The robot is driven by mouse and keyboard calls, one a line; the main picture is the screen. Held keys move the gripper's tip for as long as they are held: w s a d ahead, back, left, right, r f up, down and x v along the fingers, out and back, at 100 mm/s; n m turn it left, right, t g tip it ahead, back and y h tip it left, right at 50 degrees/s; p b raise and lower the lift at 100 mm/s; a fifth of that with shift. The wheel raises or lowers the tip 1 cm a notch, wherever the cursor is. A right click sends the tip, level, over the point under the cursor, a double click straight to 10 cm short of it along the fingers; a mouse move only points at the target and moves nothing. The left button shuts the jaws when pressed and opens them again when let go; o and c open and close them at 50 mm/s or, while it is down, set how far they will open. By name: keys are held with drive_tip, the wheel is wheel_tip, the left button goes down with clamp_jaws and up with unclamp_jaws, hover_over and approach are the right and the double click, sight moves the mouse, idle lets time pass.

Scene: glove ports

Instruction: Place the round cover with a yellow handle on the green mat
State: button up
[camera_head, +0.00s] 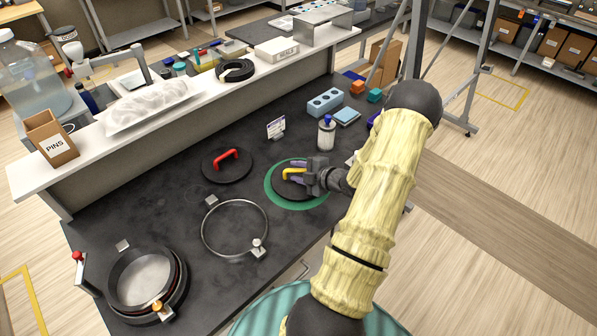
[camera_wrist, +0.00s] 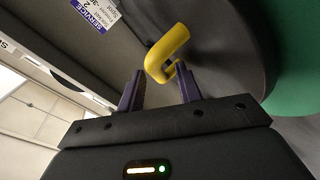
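The round black cover (camera_head: 285,188) with a yellow handle (camera_head: 291,173) lies flat on the green mat (camera_head: 272,195), within its rim as far as I can see. My gripper (camera_head: 297,170) reaches in from the right at the handle and hides part of the cover. In the wrist view, the purple fingers (camera_wrist: 159,90) are spread apart. The yellow handle (camera_wrist: 168,48) lies at and between their tips, with a gap beside it. The dark cover (camera_wrist: 225,40) and the mat (camera_wrist: 295,65) show behind it.
A black cover with a red handle (camera_head: 227,162) lies to the left. A metal clamp ring (camera_head: 204,232) and a round port (camera_head: 145,278) are nearer the front left. A bottle (camera_head: 326,134) and a small sign (camera_head: 276,128) stand behind the mat.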

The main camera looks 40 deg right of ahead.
drive_tip(key=shift+r, duration=0.15)
drive_tip(key=shift+s+d, duration=0.1)
drive_tip(key=shift+s, duration=0.15)
drive_tip(key=b+v, duration=0.2)
drive_tip(key=v, duration=0.9)
drive_tip(key=shift+s+r, duration=0.15)
